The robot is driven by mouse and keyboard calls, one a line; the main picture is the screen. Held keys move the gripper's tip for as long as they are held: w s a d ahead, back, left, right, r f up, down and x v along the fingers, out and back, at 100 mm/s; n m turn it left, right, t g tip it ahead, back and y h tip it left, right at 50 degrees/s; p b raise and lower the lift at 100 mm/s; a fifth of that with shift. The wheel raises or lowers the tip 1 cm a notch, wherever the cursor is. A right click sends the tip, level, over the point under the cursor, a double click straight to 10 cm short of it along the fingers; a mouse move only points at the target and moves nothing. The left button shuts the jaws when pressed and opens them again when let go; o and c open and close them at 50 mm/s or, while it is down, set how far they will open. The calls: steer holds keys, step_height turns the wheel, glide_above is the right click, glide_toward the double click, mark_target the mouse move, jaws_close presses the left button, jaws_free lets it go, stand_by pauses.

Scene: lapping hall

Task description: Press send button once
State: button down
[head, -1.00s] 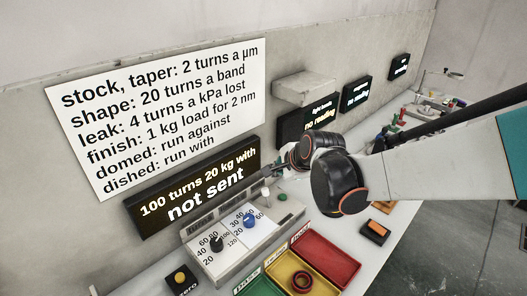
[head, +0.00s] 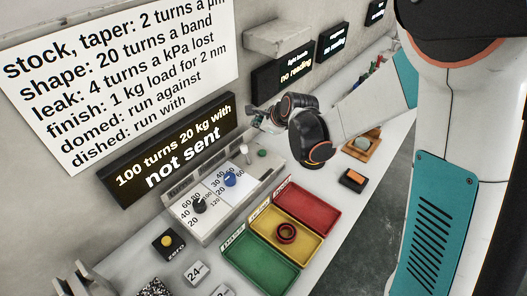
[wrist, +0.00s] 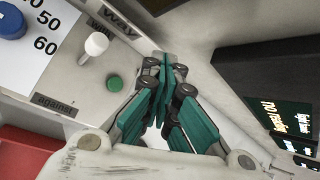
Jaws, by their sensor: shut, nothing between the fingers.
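The grey control panel (head: 215,215) carries a small green button (head: 262,153) at its right end, which also shows in the wrist view (wrist: 114,83). The button's own label cannot be read. Beside it stands a white lever (head: 244,150). My gripper (head: 257,117) is above and behind the panel's far right end, near the wall. In the wrist view my gripper (wrist: 162,66) is shut and empty, to the right of the green button and apart from it. The black display (head: 170,152) reads "100 turns 20 kg with" and "not sent".
A black knob (head: 199,206) and a blue knob (head: 230,180) sit on the panel. Green (head: 258,266), yellow (head: 306,242) and red (head: 312,205) trays lie in front; a dark ring is in the yellow one. A second display (head: 285,77) stands behind my gripper.

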mark_target(260, 153)
steer(key=shift+f, duration=0.1)
step_height(260, 153, down, 9)
steer(key=b, duration=0.6)
steer(key=shift+b, duration=0.35)
stand_by(1.0)
steer(key=shift+f+b, duration=0.2)
steer(key=shift+b, duration=0.15)
steer(key=shift+f+b, duration=0.45)
steer(key=shift+f, duration=0.1)
stand_by(0.7)
steer(key=shift+r, duration=0.1)
steer(key=shift+r+p, duration=0.65)
steer(key=shift+r, duration=0.25)
steer(key=shift+r+p, duration=1.7)
steer(key=shift+r, duration=0.75)
